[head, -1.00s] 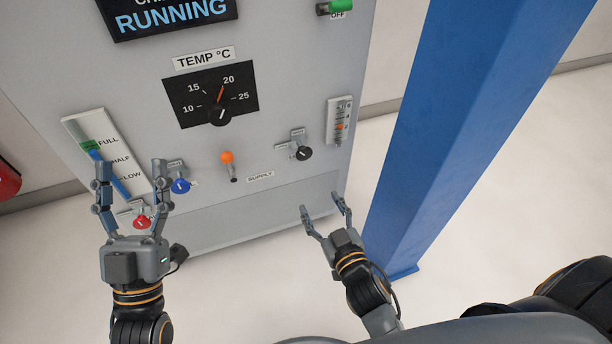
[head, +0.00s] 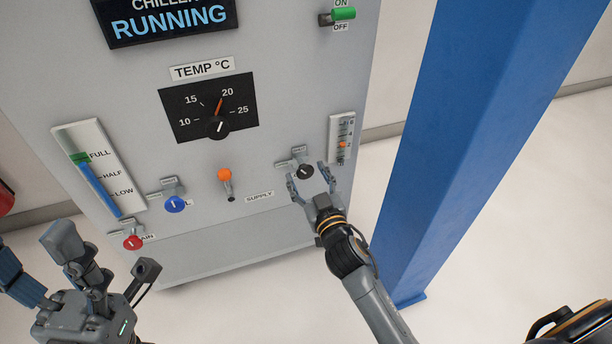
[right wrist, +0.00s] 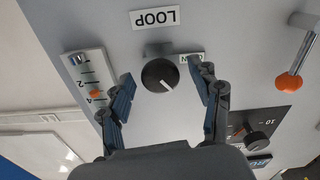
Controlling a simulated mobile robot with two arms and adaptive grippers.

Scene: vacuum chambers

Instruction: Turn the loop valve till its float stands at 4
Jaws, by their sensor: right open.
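The loop valve is a black round knob (head: 305,171) with a white pointer line, low on the right of the grey panel. It also shows in the right wrist view (right wrist: 158,76) beside an upside-down LOOP label (right wrist: 155,18). Its float gauge (head: 335,125) is a white strip up and to its right. The orange float (head: 342,145) stands around 2 to 4; the exact reading is unclear. My right gripper (head: 309,175) is open, its fingers on either side of the knob with gaps showing. My left gripper (head: 36,255) is open and empty at the lower left.
Left of the knob are an orange-tipped supply lever (head: 225,175), a blue knob (head: 175,204) and a red knob (head: 132,242). A temperature dial (head: 218,126) is above. A blue post (head: 455,120) stands close on the right of the panel.

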